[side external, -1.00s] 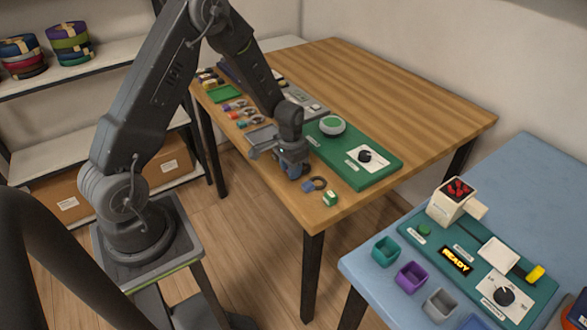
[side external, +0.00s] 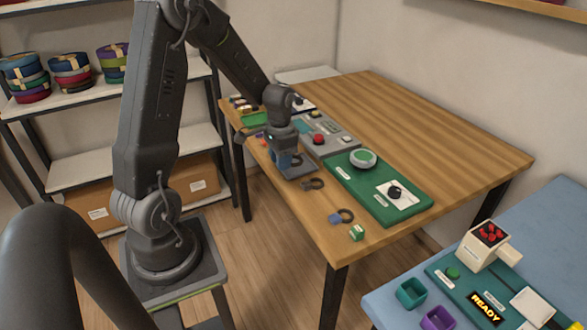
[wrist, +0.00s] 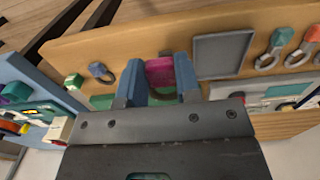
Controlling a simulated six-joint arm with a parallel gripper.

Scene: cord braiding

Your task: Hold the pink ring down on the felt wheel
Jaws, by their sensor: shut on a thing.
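The pink ring's pink part (wrist: 160,72) shows between the two blue fingers of my gripper (wrist: 160,80) in the wrist view. My gripper is shut on it, low over the table's near edge. A dark curved part shows just below the pink part. In the side view my gripper (side external: 289,168) hides the pink. The wheel cannot be made out in the wrist view.
A blue-tagged ring (side external: 340,216) and a green-and-white block (side external: 357,232) lie near the front corner. A grey tray (wrist: 222,55), a teal ring (wrist: 270,55) and an orange ring (wrist: 305,45) lie along the edge. A black knob (side external: 395,192) stands on the board. The table's far half is clear.

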